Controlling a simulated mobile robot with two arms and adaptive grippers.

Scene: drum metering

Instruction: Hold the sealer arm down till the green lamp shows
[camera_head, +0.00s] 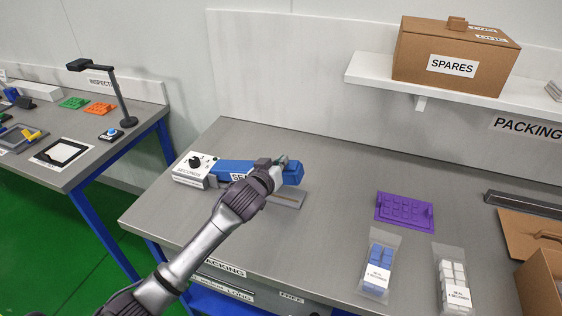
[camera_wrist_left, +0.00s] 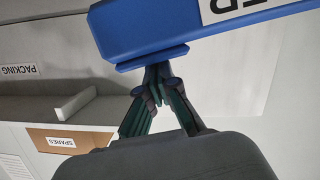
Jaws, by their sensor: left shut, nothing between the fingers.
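The sealer has a white base (camera_head: 195,170) with a black dial and a blue sealer arm (camera_head: 232,168) stretching right over a grey plate (camera_head: 288,199). My left gripper (camera_head: 283,162) is at the free right end of the sealer arm, and my wrist hides part of its label. In the left wrist view the shut, empty fingertips (camera_wrist_left: 157,72) meet or nearly meet a blue lip on the sealer arm (camera_wrist_left: 190,25); firm contact I cannot tell. I make out no lit green lamp. My right gripper is not in view.
A purple tray (camera_head: 404,211), a bag of blue pieces (camera_head: 379,267) and a bag of white pieces (camera_head: 452,283) lie right of the sealer. A cardboard box (camera_head: 447,68) sits on the wall shelf. The inspection table (camera_head: 95,150) stands at left. The bench middle is clear.

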